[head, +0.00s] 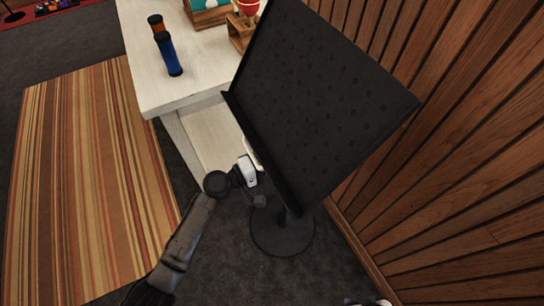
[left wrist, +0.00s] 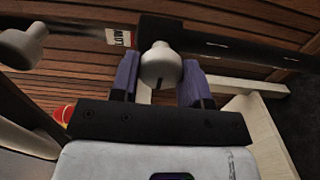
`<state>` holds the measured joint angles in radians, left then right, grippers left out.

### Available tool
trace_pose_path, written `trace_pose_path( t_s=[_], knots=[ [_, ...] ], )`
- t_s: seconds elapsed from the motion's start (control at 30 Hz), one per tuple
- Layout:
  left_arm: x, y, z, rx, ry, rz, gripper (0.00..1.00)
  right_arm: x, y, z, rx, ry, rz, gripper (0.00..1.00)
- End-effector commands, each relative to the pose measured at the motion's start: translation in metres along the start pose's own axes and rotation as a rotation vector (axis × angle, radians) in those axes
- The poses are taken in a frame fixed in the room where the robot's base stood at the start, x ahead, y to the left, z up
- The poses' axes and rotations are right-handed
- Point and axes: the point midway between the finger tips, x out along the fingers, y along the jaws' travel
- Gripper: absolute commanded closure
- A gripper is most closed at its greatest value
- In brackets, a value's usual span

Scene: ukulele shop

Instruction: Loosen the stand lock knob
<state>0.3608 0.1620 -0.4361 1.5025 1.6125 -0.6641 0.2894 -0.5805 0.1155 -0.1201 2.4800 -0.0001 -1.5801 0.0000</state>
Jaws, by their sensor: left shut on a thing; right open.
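The black music stand (head: 320,95) has a broad, tilted desk on a pole with a round base (head: 283,235). In the left wrist view its dark pole (left wrist: 215,45) runs across the top. A grey rounded knob (left wrist: 160,66) on the pole sits between the purple-blue fingers of my left gripper (left wrist: 161,85), which is shut on it. In the head view my left gripper's white body (head: 247,171) is beside the pole under the desk; its fingertips and the knob are hidden there. My right gripper (head: 368,302) just shows at the bottom edge, open, away from the stand.
A second grey knob (left wrist: 22,46) and a red-and-white label (left wrist: 120,39) show in the left wrist view. A pale table (head: 200,65) holding blue and orange cylinders (head: 168,55) stands left of the desk. A wood-panelled wall (head: 470,150) is close on the right. A striped rug (head: 85,190) lies left.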

Motion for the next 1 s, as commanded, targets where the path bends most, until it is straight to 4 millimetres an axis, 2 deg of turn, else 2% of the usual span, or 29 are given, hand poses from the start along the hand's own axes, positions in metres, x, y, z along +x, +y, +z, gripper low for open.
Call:
trace_pose_path(
  t_s=[0.1, 0.4, 0.97, 1.0],
  knots=[
    [0.000, 0.002, 0.000, -0.071, 0.000, 0.001, 0.81, -0.008, 0.000, -0.003, 0.001, 0.000, -0.001, 0.57],
    [0.000, 0.000, 0.000, -0.177, 0.000, 0.000, 0.81, -0.015, 0.000, -0.005, 0.001, 0.000, 0.000, 0.57],
    [0.000, -0.001, 0.000, -0.205, 0.000, 0.000, 0.81, -0.016, 0.003, -0.005, -0.009, -0.001, 0.007, 0.57],
    [0.000, -0.001, 0.000, -0.204, 0.000, 0.000, 0.57, -0.016, 0.003, -0.005, -0.009, -0.001, 0.007, 0.57]
  ],
)
